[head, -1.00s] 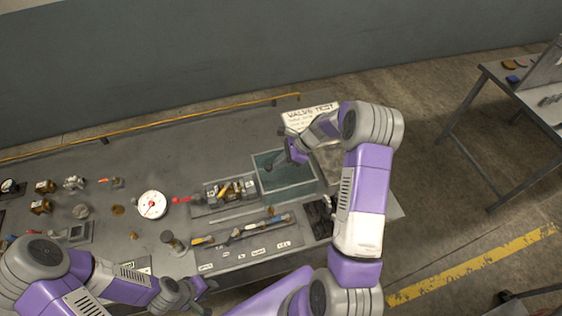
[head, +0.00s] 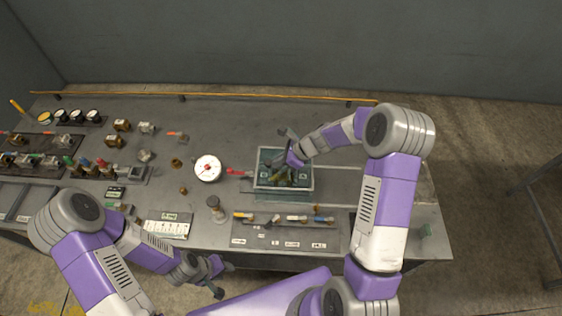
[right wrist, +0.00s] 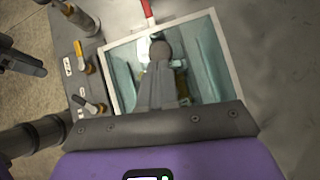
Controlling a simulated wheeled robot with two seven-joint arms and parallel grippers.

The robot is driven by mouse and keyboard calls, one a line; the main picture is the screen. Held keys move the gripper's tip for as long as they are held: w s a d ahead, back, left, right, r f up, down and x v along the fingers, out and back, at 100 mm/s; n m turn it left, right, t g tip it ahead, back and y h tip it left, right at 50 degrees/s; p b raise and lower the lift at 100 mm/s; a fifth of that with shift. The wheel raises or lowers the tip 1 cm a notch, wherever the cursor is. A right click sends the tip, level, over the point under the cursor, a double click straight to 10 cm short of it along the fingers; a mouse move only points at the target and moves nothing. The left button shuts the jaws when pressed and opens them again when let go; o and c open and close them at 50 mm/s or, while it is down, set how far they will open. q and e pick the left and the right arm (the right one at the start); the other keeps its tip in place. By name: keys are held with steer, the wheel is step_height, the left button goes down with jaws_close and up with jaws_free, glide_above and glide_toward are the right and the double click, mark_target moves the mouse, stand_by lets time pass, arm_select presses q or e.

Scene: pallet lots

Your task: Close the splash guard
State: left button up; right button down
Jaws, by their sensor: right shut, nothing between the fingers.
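In the right wrist view the guard's frame (right wrist: 226,50) fills the upper middle. My right gripper (head: 275,166) is over the panel, its shut fingers (right wrist: 160,52) pointing towards the guard's red-handle side, with nothing held. I cannot tell whether the fingertips touch the frame. My left gripper (head: 222,279) is open and empty at the bench's front edge.
A red handle (head: 238,172) sits just left of the guard. A white dial (head: 207,168) and a grey post (head: 214,207) stand further left. A labelled valve strip (head: 285,243) lies in front. Bench right of the guard is mostly clear.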

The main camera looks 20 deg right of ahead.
mark_target(288, 171)
steer(key=shift+a, duration=0.2)
stand_by(0.3)
steer(key=shift+s+d, duration=0.1)
steer(key=shift+d, duration=0.2)
steer(key=d, duration=0.1)
steer(key=s+d, duration=0.1)
steer(key=shift+s+d+r+p, duration=0.15)
steer(key=shift+d+r+p, duration=0.15)
steer(key=shift+r+p, duration=0.1)
steer(key=v, duration=1)
steer(key=shift+s+d, duration=0.2)
steer(key=shift+f, duration=0.1)
